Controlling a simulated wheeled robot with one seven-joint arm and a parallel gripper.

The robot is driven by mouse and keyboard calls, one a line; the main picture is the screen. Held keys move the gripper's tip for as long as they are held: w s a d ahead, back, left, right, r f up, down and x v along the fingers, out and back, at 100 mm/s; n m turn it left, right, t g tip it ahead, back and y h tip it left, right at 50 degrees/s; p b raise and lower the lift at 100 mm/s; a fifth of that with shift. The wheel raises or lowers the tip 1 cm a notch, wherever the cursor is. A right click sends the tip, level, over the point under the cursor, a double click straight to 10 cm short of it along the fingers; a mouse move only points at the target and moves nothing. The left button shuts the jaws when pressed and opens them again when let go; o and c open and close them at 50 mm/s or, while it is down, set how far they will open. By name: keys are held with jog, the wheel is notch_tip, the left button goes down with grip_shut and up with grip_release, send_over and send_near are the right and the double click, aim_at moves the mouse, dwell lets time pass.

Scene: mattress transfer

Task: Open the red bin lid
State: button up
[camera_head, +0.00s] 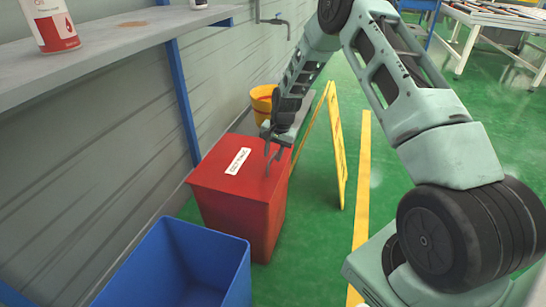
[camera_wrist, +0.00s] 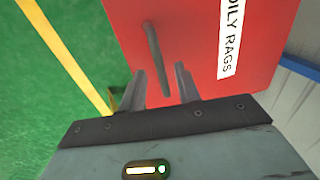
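The red bin (camera_head: 240,205) stands on the green floor by the wall, its lid (camera_head: 220,172) closed, with a white label reading "OILY RAGS" in the wrist view. The red lid also fills much of the wrist view (camera_wrist: 188,40). A thin dark bar handle (camera_wrist: 155,50) runs along the lid beside the label. My gripper (camera_head: 270,160) is over the right part of the lid. In the wrist view its two fingers (camera_wrist: 162,84) are apart, with the near end of the handle between and just beyond their tips. I cannot tell whether they touch it.
An open blue bin (camera_head: 190,265) stands in front of the red bin. A yellow bucket (camera_head: 263,100) and a yellow floor sign (camera_head: 336,145) are behind and to the right. A grey shelf (camera_head: 100,45) with a blue post is at left.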

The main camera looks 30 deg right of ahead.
jog(key=shift+w+a+f, duration=0.1)
jog(key=shift+f, duration=0.35)
